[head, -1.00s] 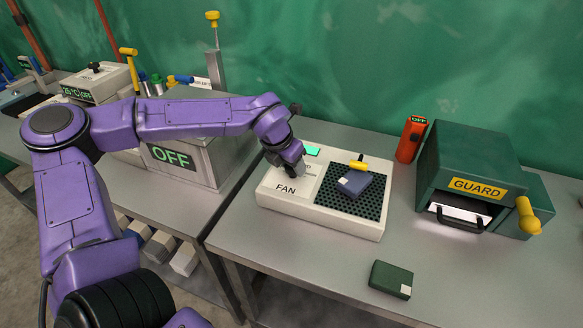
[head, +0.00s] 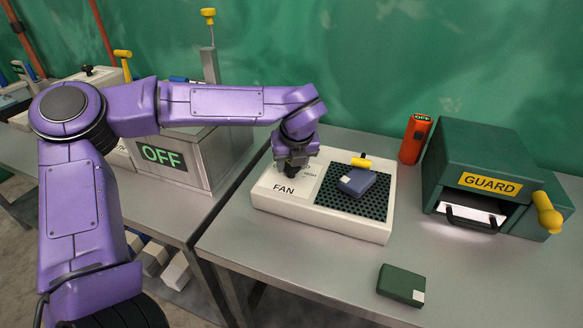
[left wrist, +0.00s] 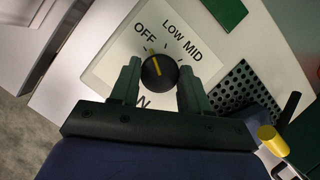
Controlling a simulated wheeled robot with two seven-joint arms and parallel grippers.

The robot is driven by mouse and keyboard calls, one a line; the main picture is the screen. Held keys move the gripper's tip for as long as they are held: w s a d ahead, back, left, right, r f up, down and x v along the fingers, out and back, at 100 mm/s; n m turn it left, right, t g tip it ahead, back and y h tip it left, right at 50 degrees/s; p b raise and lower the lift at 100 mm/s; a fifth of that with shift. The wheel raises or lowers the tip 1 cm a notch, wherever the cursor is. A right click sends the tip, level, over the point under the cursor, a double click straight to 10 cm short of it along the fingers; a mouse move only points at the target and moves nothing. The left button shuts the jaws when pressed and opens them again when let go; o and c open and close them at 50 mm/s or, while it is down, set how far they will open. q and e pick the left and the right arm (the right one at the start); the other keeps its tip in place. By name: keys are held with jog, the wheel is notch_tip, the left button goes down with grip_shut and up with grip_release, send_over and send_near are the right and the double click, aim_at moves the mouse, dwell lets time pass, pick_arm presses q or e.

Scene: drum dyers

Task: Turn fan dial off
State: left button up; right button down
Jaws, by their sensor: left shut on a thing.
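The fan unit (head: 335,223) is a cream box labelled FAN with a black perforated grille (head: 368,203). Its dial (left wrist: 159,72) is a round black knob with a yellow pointer line, on a white plate marked OFF, LOW and MID. The pointer aims up and slightly left, toward OFF. My left gripper (head: 291,170) is down over the dial, which it hides in the head view. In the left wrist view its fingers (left wrist: 159,85) are on either side of the knob, shut on it. My right gripper is not in view.
A blue block (head: 357,181) sits on the grille by a yellow handle (head: 361,161). A dark green block (head: 401,284) lies in front. An orange OFF device (head: 415,140) and the GUARD box (head: 480,160) stand right. The metal OFF tank (head: 185,178) is left.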

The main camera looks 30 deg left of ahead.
pick_arm(q)
jog(key=shift+n+g+y+b, duration=0.35)
jog(key=shift+n+b, duration=0.25)
jog(key=shift+n, duration=0.6)
jog(key=o, duration=1)
jog(key=shift+w, duration=0.1)
jog(key=shift+o, duration=0.2)
jog(key=b+v, duration=0.1)
jog(key=v, duration=0.9)
jog(key=shift+r, duration=0.35)
